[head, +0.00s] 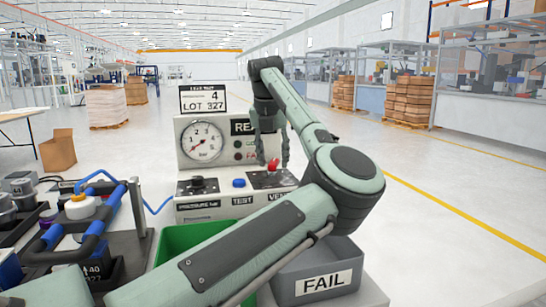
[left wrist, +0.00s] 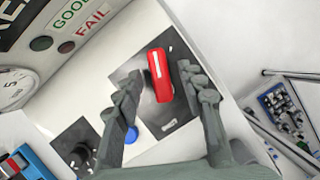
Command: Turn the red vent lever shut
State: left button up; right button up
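The red vent lever (head: 272,165) is on the right of the test panel, above a partly hidden label starting "VE". In the left wrist view the lever (left wrist: 160,75) is a red bar with a white stripe on a dark plate (left wrist: 168,125). My left gripper (head: 270,150) reaches down over the lever from above. In the wrist view its fingers (left wrist: 160,84) are open, one on each side of the lever. The right finger is close to the lever; the left has a visible gap. Contact cannot be told. My right gripper is not in view.
The panel also has a black pressure knob (head: 198,184), a blue test button (head: 239,183) and a gauge (head: 202,141). A green bin (head: 188,236) and a grey FAIL bin (head: 336,256) stand in front. A blue-tubed fixture (head: 92,240) is at left.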

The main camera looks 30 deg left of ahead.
pick_arm(q)
grip_shut()
jog(key=shift+n, duration=0.3)
jog(key=n+y+p, duration=0.1)
jog(key=n, duration=0.2)
jog(key=shift+s+a+g, duration=0.1)
jog(key=shift+a+g, duration=0.05)
jog(key=shift+g, duration=0.25)
jog(key=shift+s+a+n+g+y, duration=0.1)
jog(key=shift+n+g+y, duration=0.3)
jog(key=shift+n, duration=0.7)
jog(key=n, duration=0.2)
jog(key=shift+s+a+n+g+y, duration=0.1)
jog(key=shift+n+g+y, duration=0.2)
jog(key=shift+n+g, duration=0.1)
jog(key=n, duration=0.1)
jog(key=n+g, duration=0.1)
jog(key=n, duration=0.1)
jog(key=n+g, duration=0.1)
jog(key=n, duration=0.1)
jog(key=shift+s, duration=0.3)
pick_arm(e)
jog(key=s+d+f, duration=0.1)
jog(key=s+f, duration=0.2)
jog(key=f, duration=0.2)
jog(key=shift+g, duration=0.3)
pick_arm(q)
jog(key=shift+n, duration=0.4)
